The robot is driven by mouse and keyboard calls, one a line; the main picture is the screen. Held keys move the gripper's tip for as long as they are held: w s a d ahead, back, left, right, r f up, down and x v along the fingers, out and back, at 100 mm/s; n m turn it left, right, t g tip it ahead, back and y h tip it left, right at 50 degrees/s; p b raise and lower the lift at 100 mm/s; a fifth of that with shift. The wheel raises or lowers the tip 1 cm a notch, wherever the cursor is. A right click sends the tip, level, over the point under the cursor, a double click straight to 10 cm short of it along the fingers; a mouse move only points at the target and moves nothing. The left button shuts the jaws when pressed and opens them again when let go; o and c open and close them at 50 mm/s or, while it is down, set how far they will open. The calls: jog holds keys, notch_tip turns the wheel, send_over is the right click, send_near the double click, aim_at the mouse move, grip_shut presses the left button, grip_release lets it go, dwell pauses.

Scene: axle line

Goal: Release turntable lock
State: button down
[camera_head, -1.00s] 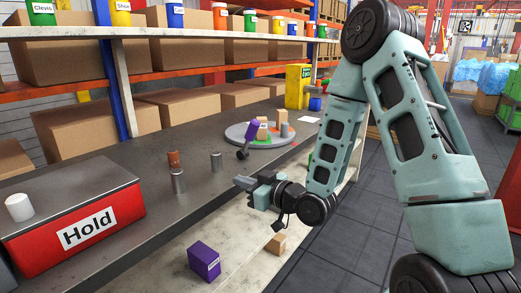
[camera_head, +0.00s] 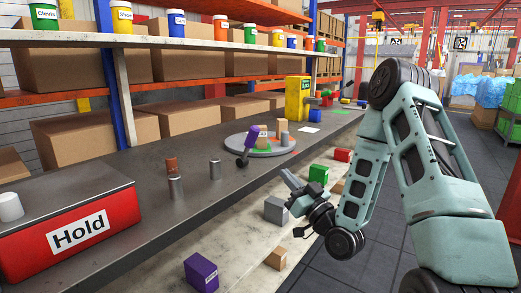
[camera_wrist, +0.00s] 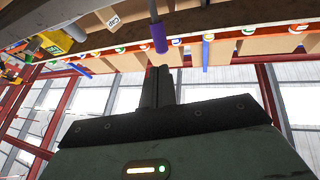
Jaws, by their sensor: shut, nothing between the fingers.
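The turntable is a round grey disc (camera_head: 272,151) on the dark bench top, with several small blocks standing on it. A lever with a purple handle (camera_head: 252,134) leans up at the disc's near left edge; its dark foot is at the bench. The purple handle also shows in the wrist view (camera_wrist: 159,39), just beyond the fingertips. My gripper (camera_head: 286,174) is shut and empty. In the head view it is in front of the bench edge, to the right of and below the lever, pointing up and left. The shut fingers also show in the wrist view (camera_wrist: 158,74), apart from the handle.
A red "Hold" box (camera_head: 80,228) stands at the bench's left. Metal cylinders (camera_head: 215,165) and a copper-coloured one (camera_head: 171,167) stand left of the turntable. A yellow post (camera_head: 297,98) stands behind. A lower shelf holds a purple box (camera_head: 201,272) and other blocks.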

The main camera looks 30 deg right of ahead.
jog(key=w+b, duration=0.1)
jog(key=b, duration=0.3)
send_near(255, 139)
jog(key=x, duration=0.6)
jog(key=shift+w+a, duration=0.1)
jog(key=shift+w, duration=0.3)
jog(key=shift+r, duration=0.2)
